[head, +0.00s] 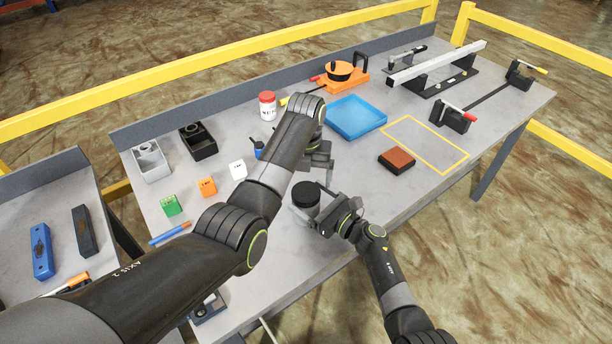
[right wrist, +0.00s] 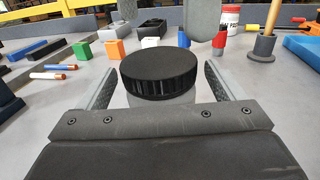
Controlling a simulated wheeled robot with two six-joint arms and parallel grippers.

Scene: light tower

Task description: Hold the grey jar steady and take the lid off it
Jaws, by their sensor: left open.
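The grey jar (head: 305,209) stands upright on the table with its black lid (head: 306,194) on top. The lid (right wrist: 159,72) fills the middle of the right wrist view, with a strip of the jar body (right wrist: 163,98) below it. My right gripper (head: 318,204) is open, with one finger on each side of the jar; gaps show between fingers and jar. My left gripper (head: 318,162) is open above and behind the jar. Its fingertips (right wrist: 166,18) hang beyond the lid at the top of the right wrist view, apart from it.
Green (head: 171,205), orange (head: 207,187) and white (head: 237,170) blocks lie left of my left forearm. A red-capped white bottle (head: 267,107) and blue tray (head: 355,118) stand farther back. A brown-topped block (head: 397,159) lies right of the jar. The yellow outlined area (head: 440,150) is mostly clear.

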